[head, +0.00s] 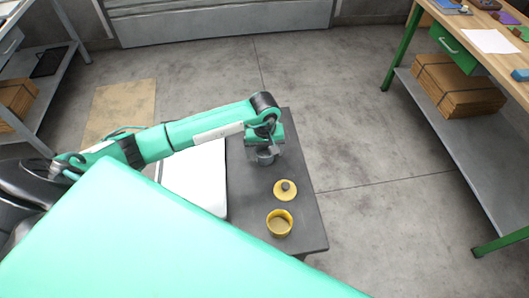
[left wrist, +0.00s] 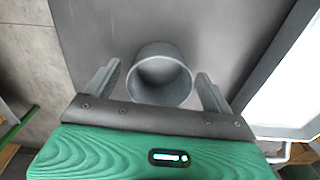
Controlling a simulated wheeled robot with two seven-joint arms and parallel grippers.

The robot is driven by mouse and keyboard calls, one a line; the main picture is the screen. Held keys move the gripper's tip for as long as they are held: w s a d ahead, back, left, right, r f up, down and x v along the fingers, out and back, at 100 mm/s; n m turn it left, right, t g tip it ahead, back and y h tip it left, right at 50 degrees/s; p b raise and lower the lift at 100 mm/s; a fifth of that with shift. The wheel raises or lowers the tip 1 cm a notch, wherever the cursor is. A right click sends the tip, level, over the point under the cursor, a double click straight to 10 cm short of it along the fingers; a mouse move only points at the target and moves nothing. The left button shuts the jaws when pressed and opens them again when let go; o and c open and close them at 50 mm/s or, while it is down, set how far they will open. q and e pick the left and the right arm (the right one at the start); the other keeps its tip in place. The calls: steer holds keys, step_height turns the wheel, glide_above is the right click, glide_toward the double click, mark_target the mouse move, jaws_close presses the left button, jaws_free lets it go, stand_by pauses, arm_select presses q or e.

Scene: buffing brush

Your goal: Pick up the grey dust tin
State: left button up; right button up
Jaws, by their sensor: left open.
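The grey dust tin (left wrist: 160,80) is a round, open-topped cup standing upright on the dark table (head: 305,215). In the head view the tin (head: 266,156) shows at the table's far part, partly hidden under my gripper. My left gripper (left wrist: 160,88) is open, its two fingers on either side of the tin, with gaps visible between fingers and tin. In the head view my left gripper (head: 266,150) points down over the tin. My right gripper is not in view.
A yellow lid with a dark knob (head: 285,190) and an open yellow tin (head: 279,223) stand nearer on the table. A white flat panel (head: 195,180) lies to the left. Workbench shelves with cardboard (head: 457,85) stand at right.

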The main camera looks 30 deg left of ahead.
arm_select(q)
steer(key=c, duration=1)
steer(key=shift+c, duration=0.8)
steer(key=shift+r, duration=0.1)
